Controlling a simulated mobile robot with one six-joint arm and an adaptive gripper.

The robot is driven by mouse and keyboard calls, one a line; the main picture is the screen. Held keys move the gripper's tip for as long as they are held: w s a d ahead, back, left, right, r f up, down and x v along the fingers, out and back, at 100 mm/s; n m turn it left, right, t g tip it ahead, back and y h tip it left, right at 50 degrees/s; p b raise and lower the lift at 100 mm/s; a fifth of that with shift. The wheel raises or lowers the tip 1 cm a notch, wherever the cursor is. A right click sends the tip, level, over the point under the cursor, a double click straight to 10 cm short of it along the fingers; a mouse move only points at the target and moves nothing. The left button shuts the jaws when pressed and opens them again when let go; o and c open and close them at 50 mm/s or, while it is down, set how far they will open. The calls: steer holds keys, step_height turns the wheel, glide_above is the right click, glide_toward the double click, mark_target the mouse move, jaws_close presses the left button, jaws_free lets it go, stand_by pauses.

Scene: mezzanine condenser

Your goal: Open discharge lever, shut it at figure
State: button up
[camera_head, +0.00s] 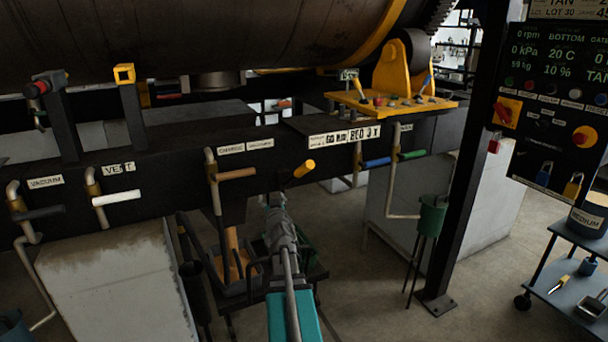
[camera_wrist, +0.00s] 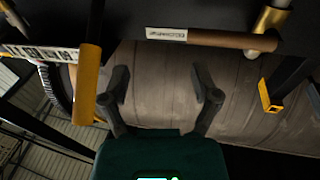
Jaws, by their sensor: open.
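A beam carries several levers. In the wrist view the brown handle (camera_wrist: 232,40) is upper right and the yellow handle (camera_wrist: 88,85) is left. My gripper (camera_wrist: 163,85) is open and empty between them, touching neither as far as I see. In the head view my arm hides its fingertips. The figures stand on a dark display panel (camera_head: 560,75): 0 rpm, 59 kg, 10 %.
Left are vacuum (camera_head: 45,212) and vent (camera_head: 117,197) levers; right are blue (camera_head: 377,162) and green (camera_head: 411,155) handles. A large drum (camera_head: 200,35) lies above the beam. A dark post (camera_head: 465,170) and blue cart (camera_head: 570,290) stand right.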

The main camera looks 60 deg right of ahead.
steer(key=s+d+r+n+t+b, duration=0.2)
steer(key=s+d+t, duration=0.2)
steer(key=s+d, duration=0.3)
steer(key=n+t+y+b, duration=0.2)
steer(key=n+t+y, duration=0.1)
steer(key=n+y, duration=0.25)
glide_toward(304, 169)
steer(key=shift+m, duration=0.25)
steer(key=shift+s+d+f, duration=0.25)
steer(key=shift+d+f, duration=0.05)
steer(key=shift+f, duration=0.25)
steer(key=shift+s+d+f, duration=0.25)
steer(key=shift+s+f, duration=0.05)
steer(key=shift+f, duration=0.3)
steer(key=shift+s+d+f, duration=0.25)
steer(key=shift+d+f, duration=0.05)
steer(key=shift+f, duration=0.25)
steer(key=shift+w+r, duration=0.1)
steer(key=p+x, duration=0.5)
steer(key=x, duration=0.8)
steer(key=shift+w+r, duration=0.25)
jaws_close()
